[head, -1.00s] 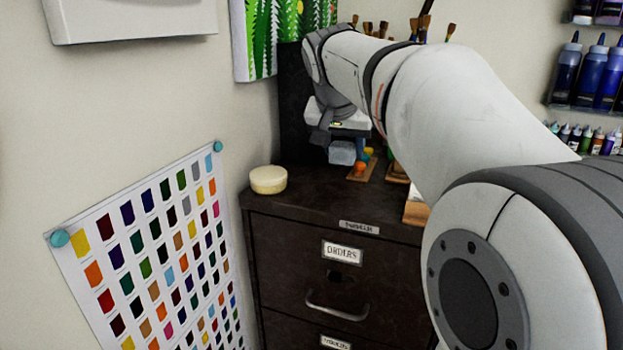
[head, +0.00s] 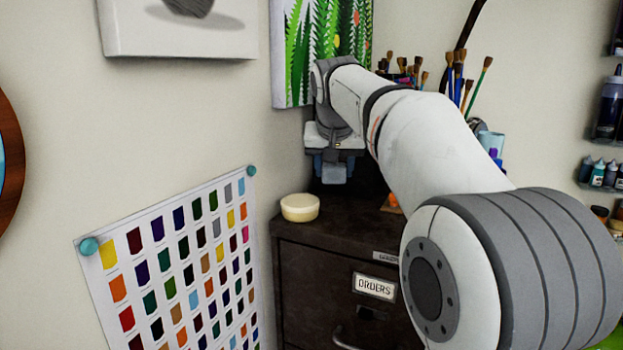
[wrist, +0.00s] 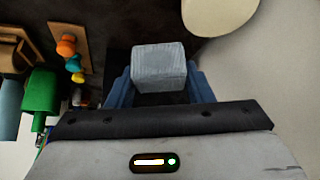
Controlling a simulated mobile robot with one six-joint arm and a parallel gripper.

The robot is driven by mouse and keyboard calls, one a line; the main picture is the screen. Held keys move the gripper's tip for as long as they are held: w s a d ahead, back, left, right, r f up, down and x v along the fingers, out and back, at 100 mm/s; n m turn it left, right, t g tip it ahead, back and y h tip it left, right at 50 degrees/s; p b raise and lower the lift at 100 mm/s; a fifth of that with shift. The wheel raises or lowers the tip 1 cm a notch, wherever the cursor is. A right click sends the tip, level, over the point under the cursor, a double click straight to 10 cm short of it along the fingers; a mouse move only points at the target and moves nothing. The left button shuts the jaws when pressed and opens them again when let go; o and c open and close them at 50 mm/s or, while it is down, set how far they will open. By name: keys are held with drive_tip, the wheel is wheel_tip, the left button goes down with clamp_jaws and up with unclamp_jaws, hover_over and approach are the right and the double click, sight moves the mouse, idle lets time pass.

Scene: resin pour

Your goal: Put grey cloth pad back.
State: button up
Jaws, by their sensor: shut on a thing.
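The grey cloth pad (wrist: 158,60) is a small pale blue-grey block. In the wrist view it sits between the two blue fingers of my gripper (wrist: 158,84), which are shut on it. In the head view my gripper (head: 333,172) points down over the back of the dark cabinet top, right of the round cream tub.
The round cream tub (head: 300,207) stands at the left of the dark cabinet's top (head: 340,222); it also shows in the wrist view (wrist: 218,12). A wooden strip with small coloured pieces (wrist: 70,48) lies to the pad's left. Brushes (head: 465,85) stand behind my arm.

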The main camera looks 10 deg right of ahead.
drive_tip(key=p, duration=0.3)
hover_over(320, 196)
drive_tip(key=s, duration=0.2)
wheel_tip(320, 196, down, 3)
drive_tip(key=shift+s+a+r+b, duration=0.15)
drive_tip(key=shift+r+b, duration=0.05)
drive_tip(key=shift+b, duration=0.2)
wheel_tip(320, 196, down, 3)
drive_tip(key=shift+f, duration=0.15)
drive_tip(key=shift+w+f+p, duration=0.2)
drive_tip(key=shift+f+p, duration=0.3)
drive_tip(key=shift+f, duration=0.1)
drive_tip(key=shift+f, duration=0.2)
drive_tip(key=o, duration=0.9)
